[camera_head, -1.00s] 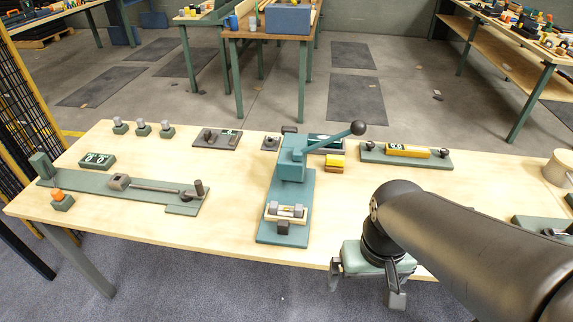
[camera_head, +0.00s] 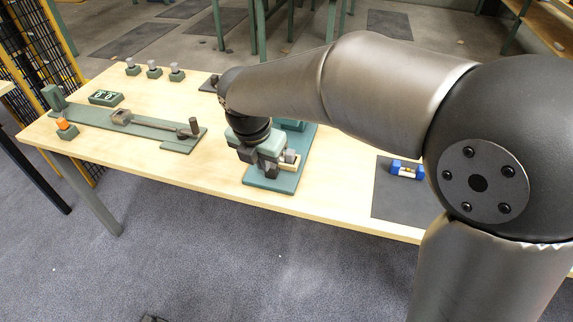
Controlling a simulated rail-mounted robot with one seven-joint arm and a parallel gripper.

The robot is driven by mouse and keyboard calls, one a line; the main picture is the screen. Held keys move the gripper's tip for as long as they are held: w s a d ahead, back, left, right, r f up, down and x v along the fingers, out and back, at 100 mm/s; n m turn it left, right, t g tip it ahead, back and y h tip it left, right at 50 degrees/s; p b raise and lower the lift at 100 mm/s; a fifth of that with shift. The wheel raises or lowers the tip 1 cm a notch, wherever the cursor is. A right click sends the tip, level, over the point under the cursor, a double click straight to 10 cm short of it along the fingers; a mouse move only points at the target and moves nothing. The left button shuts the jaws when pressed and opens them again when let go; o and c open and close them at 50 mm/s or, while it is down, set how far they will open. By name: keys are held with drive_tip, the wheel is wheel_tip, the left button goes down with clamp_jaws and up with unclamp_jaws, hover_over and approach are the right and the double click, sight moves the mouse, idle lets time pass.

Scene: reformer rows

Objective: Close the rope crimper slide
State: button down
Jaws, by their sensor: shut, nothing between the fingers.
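The crimper is likely the teal fixture at the table's middle, with a teal base plate (camera_head: 265,184). A light wooden carriage (camera_head: 290,162) shows on it. My gripper (camera_head: 258,166) is shut and empty, over the front part of this fixture, pointing down beside the carriage. I cannot tell if it touches the carriage or its dark front knob. My arm and gripper hide most of the fixture, including its lever, so how far the slide is open cannot be seen.
A long green rail fixture (camera_head: 178,144) with a sliding block and dark post lies left. An orange-topped button (camera_head: 67,128), a green display (camera_head: 106,98) and several grey-topped buttons (camera_head: 154,70) stand nearby. A blue level-like piece (camera_head: 407,169) lies on a dark mat (camera_head: 397,202) at right.

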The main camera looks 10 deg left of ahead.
drive_tip(key=shift+n, duration=0.9)
drive_tip(key=x, duration=0.3)
drive_tip(key=a+b+x, duration=0.1)
drive_tip(key=x, duration=0.2)
drive_tip(key=a+x, duration=0.1)
drive_tip(key=x, duration=0.3)
drive_tip(key=shift+b, duration=0.3)
drive_tip(key=w, duration=0.3)
drive_tip(key=shift+w+d+f, duration=0.1)
drive_tip(key=shift+d+f, duration=0.1)
drive_tip(key=shift+d, duration=0.1)
drive_tip(key=shift+w, duration=0.45)
